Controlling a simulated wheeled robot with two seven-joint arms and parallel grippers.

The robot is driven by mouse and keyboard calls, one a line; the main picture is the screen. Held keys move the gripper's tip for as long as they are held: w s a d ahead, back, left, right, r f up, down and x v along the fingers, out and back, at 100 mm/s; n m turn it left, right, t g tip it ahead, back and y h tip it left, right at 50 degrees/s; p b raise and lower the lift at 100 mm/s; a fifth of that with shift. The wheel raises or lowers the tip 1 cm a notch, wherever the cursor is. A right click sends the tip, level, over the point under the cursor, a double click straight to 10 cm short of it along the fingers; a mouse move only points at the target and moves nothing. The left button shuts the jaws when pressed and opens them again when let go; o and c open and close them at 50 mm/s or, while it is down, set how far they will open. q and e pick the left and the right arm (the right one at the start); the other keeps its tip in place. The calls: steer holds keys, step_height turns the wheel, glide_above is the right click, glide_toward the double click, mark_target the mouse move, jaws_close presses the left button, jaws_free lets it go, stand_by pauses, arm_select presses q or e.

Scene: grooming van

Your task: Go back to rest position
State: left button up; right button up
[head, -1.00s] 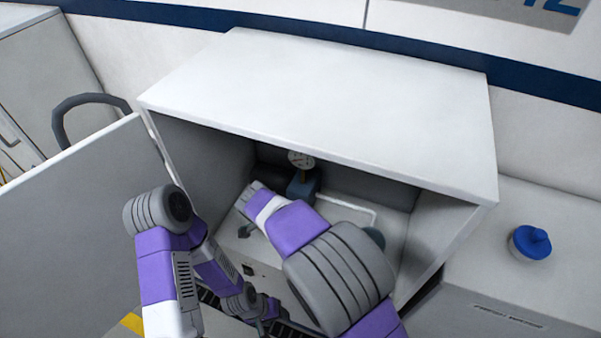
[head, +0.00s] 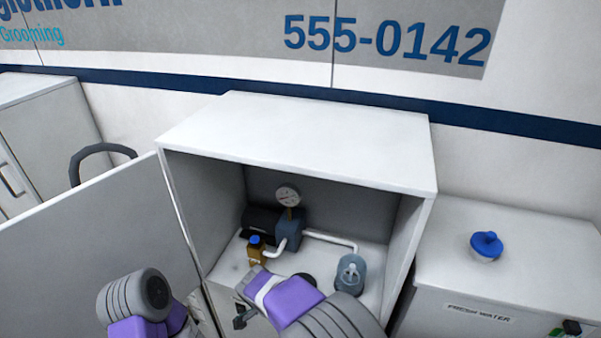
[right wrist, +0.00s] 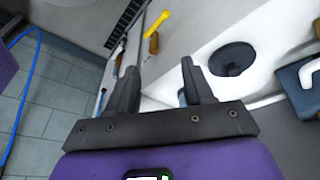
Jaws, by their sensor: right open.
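My right arm comes up from the bottom of the head view, in front of the open cabinet (head: 300,118). My right gripper (right wrist: 158,85) is open in the right wrist view, with nothing between its two dark fingers. In the head view its dark tip shows only partly at the cabinet's front edge. My left arm is at the lower left of the head view, in front of the open cabinet door (head: 90,255). The left gripper is out of view.
The cabinet holds a pump (head: 291,230) with a gauge (head: 288,196), a brass part with a blue top (head: 255,248), white piping and a grey-blue canister (head: 350,275). A blue cap (head: 487,245) sits on the fresh water tank (head: 520,290). A blue hose (right wrist: 22,95) lies on the tiled floor.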

steer(key=s+d+f+n+g+y, duration=0.1)
steer(key=s+d+f+n+y, duration=0.1)
steer(key=d+f, duration=0.35)
steer(key=s+d+f+n+g+y, duration=0.2)
steer(key=d+f+n, duration=0.1)
steer(key=f, duration=0.6)
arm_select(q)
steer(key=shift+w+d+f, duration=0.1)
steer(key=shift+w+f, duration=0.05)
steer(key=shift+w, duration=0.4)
arm_select(e)
steer(key=s+d+f+n+t+y, duration=0.1)
steer(key=s+d+f+n, duration=0.1)
steer(key=s, duration=0.3)
steer(key=s+d+f+n+t+y, duration=0.1)
steer(key=s+d+f+y, duration=0.1)
steer(key=s+f, duration=0.2)
steer(key=shift+s+n+y, duration=0.3)
steer(key=shift+s+n, duration=0.05)
steer(key=shift+n, duration=0.05)
